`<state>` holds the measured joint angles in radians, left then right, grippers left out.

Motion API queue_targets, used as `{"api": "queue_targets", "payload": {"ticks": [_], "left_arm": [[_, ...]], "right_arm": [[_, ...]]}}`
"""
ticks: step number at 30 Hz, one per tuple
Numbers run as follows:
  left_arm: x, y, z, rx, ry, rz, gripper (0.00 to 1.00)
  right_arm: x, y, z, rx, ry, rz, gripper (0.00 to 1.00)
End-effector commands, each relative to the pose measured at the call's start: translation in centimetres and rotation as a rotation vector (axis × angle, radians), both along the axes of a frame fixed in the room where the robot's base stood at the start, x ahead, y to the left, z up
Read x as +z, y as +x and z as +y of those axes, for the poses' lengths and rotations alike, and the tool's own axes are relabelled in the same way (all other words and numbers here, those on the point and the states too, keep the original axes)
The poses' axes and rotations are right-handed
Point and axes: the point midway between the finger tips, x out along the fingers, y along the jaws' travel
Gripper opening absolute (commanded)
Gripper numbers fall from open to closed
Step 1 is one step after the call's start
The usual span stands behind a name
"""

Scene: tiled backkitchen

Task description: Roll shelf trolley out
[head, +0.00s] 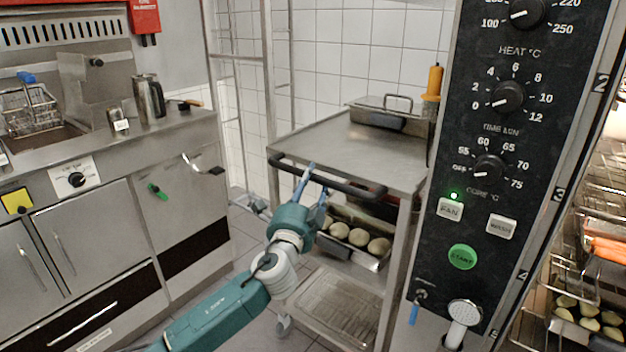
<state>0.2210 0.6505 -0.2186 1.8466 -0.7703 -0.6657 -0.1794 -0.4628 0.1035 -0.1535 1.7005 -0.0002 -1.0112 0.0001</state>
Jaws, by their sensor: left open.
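The shelf trolley (345,140) is a stainless steel cart in the middle of the head view, between the left counter and the oven. Its black bar handle (355,189) runs along the near edge of the top. My left gripper (316,183) is open at the left-middle part of this handle, with its blue fingers reaching up to the bar. I cannot tell whether the fingers touch it. A tray of round pale dough pieces (358,237) sits on the middle shelf, and a wire rack (335,305) lies on the bottom shelf. My right gripper is not in view.
A lidded metal pan (382,113) and an orange-topped bottle (434,82) are at the trolley top's back right. The oven control panel (500,160) stands close on the right. A fryer counter (100,150) is on the left. Some tiled floor (245,235) is clear between counter and trolley.

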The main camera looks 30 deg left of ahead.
Motion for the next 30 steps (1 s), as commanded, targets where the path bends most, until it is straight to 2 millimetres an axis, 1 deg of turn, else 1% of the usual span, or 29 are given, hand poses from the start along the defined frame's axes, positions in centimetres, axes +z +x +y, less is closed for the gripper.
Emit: {"api": "queue_targets", "payload": {"ticks": [1, 3, 6, 15, 17, 18, 22, 30], "left_arm": [[0.2, 0.7, 0.3, 0.001, 0.000, -0.001, 0.45], [0.3, 1.3, 0.4, 0.000, 0.000, -0.001, 0.45], [0.3, 1.8, 0.6, -0.001, 0.000, 0.000, 0.45], [0.3, 2.0, 0.6, -0.001, 0.000, 0.001, 0.45], [0.3, 2.0, 0.6, -0.001, 0.000, 0.001, 0.33], [0.3, 2.0, 0.6, -0.001, 0.000, 0.001, 0.26], [0.3, 2.0, 0.6, -0.001, 0.000, 0.001, 0.00], [0.3, 2.0, 0.5, -0.001, 0.001, 0.002, 0.00]], "right_arm": [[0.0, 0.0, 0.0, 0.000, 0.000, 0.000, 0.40], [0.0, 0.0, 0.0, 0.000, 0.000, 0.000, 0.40], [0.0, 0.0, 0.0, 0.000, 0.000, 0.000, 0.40], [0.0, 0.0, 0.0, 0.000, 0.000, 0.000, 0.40], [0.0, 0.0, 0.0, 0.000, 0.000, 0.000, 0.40], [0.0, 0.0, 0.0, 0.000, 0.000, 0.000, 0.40], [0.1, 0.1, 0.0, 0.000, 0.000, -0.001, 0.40], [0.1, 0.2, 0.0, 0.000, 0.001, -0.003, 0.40]]}}
